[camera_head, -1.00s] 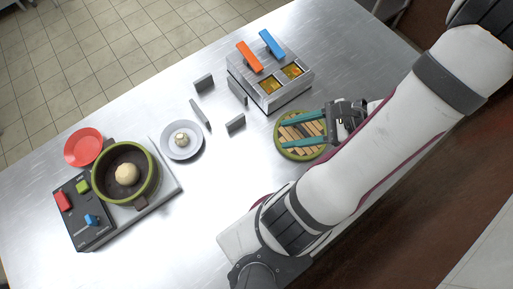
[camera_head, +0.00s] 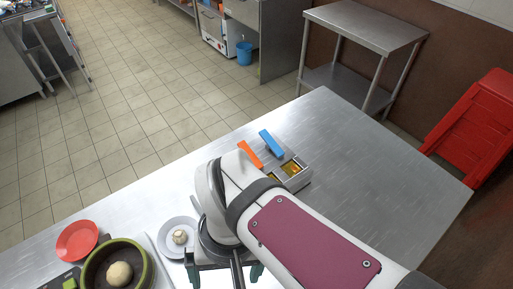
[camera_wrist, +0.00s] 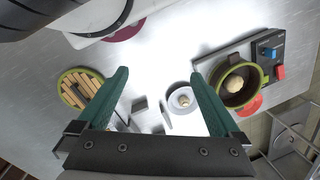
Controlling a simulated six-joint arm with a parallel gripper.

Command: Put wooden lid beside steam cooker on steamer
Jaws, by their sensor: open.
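The round wooden lid (camera_wrist: 84,90), with light slats and a green rim, lies flat on the steel table at the left of the wrist view. My arm hides it in the head view. The steamer (camera_head: 146,276) is a dark round pot with a green rim at the lower left, a pale bun (camera_head: 119,274) inside. The steamer also shows at the right of the wrist view (camera_wrist: 262,76). My gripper (camera_wrist: 160,75) is open and empty, its green fingers spread above the table between the lid and the steamer. In the head view the arm hides most of it.
A white plate with a bun (camera_head: 179,237) lies between steamer and arm. A red plate (camera_head: 77,240) lies beyond the steamer. The table's right part (camera_head: 385,165) is clear.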

